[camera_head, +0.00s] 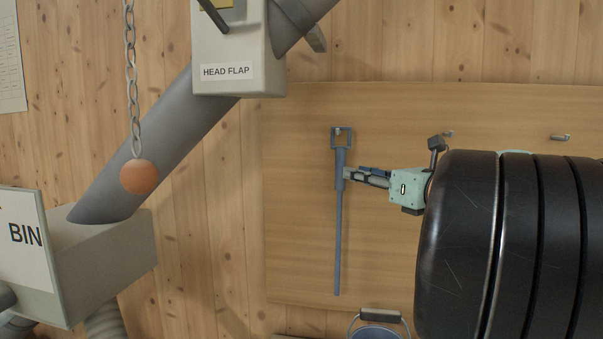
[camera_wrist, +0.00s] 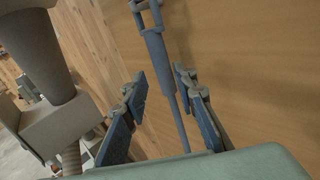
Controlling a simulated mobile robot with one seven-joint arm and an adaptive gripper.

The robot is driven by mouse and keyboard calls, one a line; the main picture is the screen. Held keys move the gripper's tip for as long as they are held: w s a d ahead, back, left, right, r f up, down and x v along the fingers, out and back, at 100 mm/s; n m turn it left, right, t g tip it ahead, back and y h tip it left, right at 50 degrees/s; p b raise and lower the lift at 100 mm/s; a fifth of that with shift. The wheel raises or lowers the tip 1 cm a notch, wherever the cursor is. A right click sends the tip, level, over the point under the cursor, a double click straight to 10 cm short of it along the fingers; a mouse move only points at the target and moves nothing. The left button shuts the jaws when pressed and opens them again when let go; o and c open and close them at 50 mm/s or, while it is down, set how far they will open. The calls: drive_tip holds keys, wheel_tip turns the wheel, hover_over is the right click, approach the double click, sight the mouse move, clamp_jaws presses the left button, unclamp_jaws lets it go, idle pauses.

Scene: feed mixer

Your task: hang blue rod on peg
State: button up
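The blue rod (camera_head: 338,235) hangs upright in front of the wooden board, with its square ring (camera_head: 342,137) at the top. A small pale peg tip (camera_head: 337,131) shows inside the ring opening, so the ring appears to be around a peg. My gripper (camera_head: 350,177) comes in from the right at the thick upper part of the rod. In the wrist view the two fingers (camera_wrist: 163,105) are spread apart. The rod (camera_wrist: 157,55) shows between and beyond them, closer to the right finger, with a gap to the left one.
Two more metal pegs (camera_head: 447,133) (camera_head: 560,137) stick out of the board (camera_head: 300,200) to the right. A bucket (camera_head: 379,328) stands below. At left are a grey pipe (camera_head: 150,145), the head flap box (camera_head: 235,60), a chain with an orange ball (camera_head: 139,176) and the bin (camera_head: 100,260).

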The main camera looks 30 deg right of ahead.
sight(339, 189)
drive_tip(key=w, duration=0.4)
drive_tip(key=w+a+p, duration=0.1)
drive_tip(key=w, duration=0.2)
drive_tip(key=shift+w, duration=0.1)
drive_tip(key=shift+c, duration=0.3)
clamp_jaws()
